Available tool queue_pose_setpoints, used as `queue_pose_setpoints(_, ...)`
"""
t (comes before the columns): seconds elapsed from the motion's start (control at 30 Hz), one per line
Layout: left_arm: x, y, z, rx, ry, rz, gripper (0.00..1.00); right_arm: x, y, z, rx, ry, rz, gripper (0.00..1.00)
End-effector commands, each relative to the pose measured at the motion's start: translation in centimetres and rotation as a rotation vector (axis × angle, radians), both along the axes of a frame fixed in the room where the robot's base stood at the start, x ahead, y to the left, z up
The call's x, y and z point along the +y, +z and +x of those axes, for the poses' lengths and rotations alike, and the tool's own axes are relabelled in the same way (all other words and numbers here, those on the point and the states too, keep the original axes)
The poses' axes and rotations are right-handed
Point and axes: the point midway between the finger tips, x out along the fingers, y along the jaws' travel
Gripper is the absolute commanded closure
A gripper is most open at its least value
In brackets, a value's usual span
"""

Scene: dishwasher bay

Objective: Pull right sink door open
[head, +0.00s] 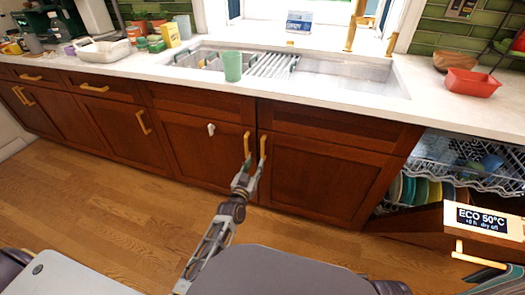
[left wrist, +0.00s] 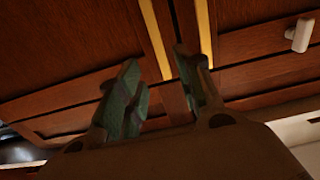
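The right sink door (head: 325,180) is reddish-brown wood and closed, with a vertical brass handle (head: 263,146) near its left edge. The left sink door (head: 190,155), also closed, has its own brass handle (head: 247,143) close beside it. My left gripper (head: 253,163) is open at the lower ends of these handles. In the left wrist view, which is turned over, the right door's handle (left wrist: 155,38) points into the gap between the open green-padded fingers (left wrist: 158,78); the left door's handle (left wrist: 204,32) is beyond one finger. Contact cannot be told. My right gripper is not in view.
A white latch (head: 211,129) sits on the left door. The dishwasher at the right is open, with its rack (head: 465,160) and display panel (head: 488,220) sticking out. A green cup (head: 232,66) stands at the sink's edge. The wooden floor before the left cabinets is clear.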

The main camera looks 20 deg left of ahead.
Motion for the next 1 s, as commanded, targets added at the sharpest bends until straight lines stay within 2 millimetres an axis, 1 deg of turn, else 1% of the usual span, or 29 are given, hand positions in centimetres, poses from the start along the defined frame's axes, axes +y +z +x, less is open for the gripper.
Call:
queue_pose_setpoints(0.33,-0.1,-0.1,2.9,-0.001,0.001,0.0,0.64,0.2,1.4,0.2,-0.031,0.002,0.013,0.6)
queue_pose_setpoints(0.67,-0.2,-0.1,5.6,-0.001,0.001,0.0,0.64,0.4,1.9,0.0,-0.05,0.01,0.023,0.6)
queue_pose_setpoints(0.77,-0.2,-0.1,6.4,0.0,0.001,0.0,0.64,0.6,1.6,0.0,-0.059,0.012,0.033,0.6)
queue_pose_setpoints(1.0,-0.3,-0.1,8.3,-0.001,0.001,0.0,0.64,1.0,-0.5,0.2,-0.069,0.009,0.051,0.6)
